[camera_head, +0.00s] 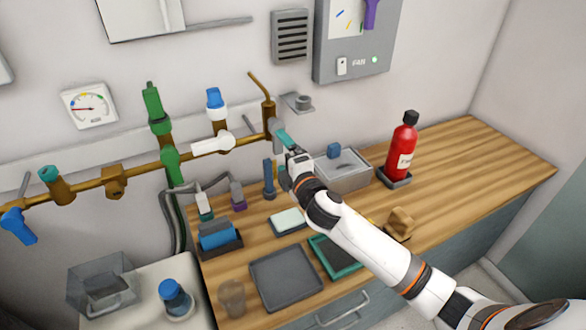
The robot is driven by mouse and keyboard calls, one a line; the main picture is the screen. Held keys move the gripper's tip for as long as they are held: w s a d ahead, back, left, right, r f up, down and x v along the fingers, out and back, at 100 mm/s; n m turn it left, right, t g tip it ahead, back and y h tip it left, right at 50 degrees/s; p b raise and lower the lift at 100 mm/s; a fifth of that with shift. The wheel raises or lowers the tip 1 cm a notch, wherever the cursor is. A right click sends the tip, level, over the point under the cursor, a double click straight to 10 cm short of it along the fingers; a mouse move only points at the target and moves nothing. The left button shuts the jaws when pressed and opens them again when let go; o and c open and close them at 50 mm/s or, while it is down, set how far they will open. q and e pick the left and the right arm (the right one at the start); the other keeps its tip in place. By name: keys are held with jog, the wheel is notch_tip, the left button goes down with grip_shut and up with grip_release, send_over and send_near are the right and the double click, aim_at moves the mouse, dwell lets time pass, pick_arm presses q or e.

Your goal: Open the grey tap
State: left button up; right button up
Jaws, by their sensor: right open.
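A brass pipe (130,178) runs along the wall and rises at its right end. The grey tap (277,129) is a small grey part at that right end, partly covered by my right gripper. My right gripper (289,150) is open, right at the grey tap, with a teal piece showing between them. I cannot tell whether the fingers touch the tap or are around it. My left gripper is out of view.
Other taps on the pipe are a white lever (212,145), a green one (172,166) and a blue one (19,228). A red bottle (402,148), a metal sink (345,176) and a dark tray (285,277) are on the wooden counter (460,160).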

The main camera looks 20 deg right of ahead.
jog(key=s, duration=0.5)
jog(key=shift+s+d+b, duration=0.15)
jog(key=shift+s+b, duration=0.15)
jog(key=shift+b, duration=0.05)
dwell(0.6)
